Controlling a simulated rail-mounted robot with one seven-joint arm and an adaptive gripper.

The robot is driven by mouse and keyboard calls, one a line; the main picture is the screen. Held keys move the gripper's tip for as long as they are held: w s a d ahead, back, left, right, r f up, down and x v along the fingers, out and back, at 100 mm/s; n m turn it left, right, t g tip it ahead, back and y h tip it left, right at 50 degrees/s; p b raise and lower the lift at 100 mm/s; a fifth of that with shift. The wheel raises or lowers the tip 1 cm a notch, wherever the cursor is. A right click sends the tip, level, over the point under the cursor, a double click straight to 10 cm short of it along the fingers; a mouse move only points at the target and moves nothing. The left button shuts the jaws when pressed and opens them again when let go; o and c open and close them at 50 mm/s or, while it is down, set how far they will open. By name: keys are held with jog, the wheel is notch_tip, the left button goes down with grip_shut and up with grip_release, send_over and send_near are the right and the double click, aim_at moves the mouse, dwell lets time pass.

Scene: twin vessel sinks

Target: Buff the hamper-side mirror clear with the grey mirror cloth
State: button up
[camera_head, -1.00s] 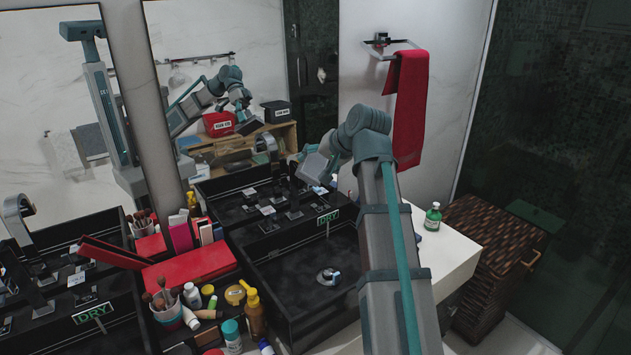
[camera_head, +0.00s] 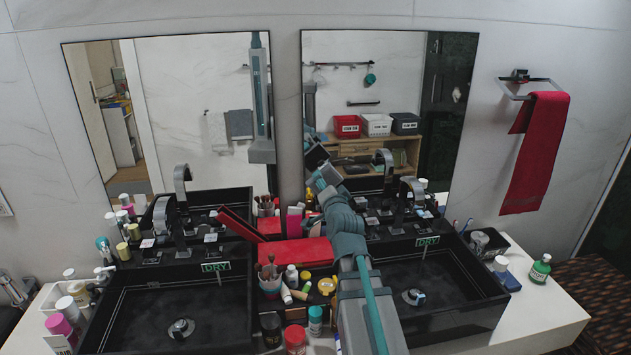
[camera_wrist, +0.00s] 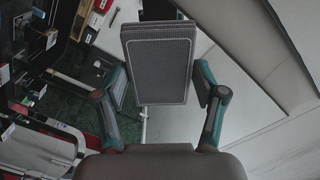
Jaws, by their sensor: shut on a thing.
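The hamper-side mirror (camera_head: 400,95) is the right one of two wall mirrors and shows clear-looking reflections. My gripper (camera_head: 320,165) is at its lower left part, close to the left edge. In the wrist view my gripper (camera_wrist: 160,88) is shut on the grey mirror cloth (camera_wrist: 158,55), a folded flat grey pad between the fingers. The cloth shows only as a small dark patch in the head view (camera_head: 315,156). I cannot tell whether it touches the glass. My arm hides part of the counter and the mirror's lower left.
The left mirror (camera_head: 190,110) hangs beside it. Tall black faucets (camera_head: 385,170), two black sinks (camera_head: 440,280) and a crowded middle strip with a red box (camera_head: 292,252) lie below. A red towel (camera_head: 535,150) hangs right; a green bottle (camera_head: 540,268) stands near the brown hamper (camera_head: 600,290).

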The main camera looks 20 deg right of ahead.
aim_at(318, 168)
jog(key=x, duration=0.6)
jog(key=shift+a, duration=0.2)
jog(key=shift+x, duration=1.05)
dwell(0.8)
jog(key=d+b, duration=0.2)
jog(key=b, duration=0.1)
jog(key=s+d+b, duration=0.1)
jog(key=b, duration=0.2)
jog(key=shift+d+b, duration=0.35)
jog(key=shift+d, duration=0.1)
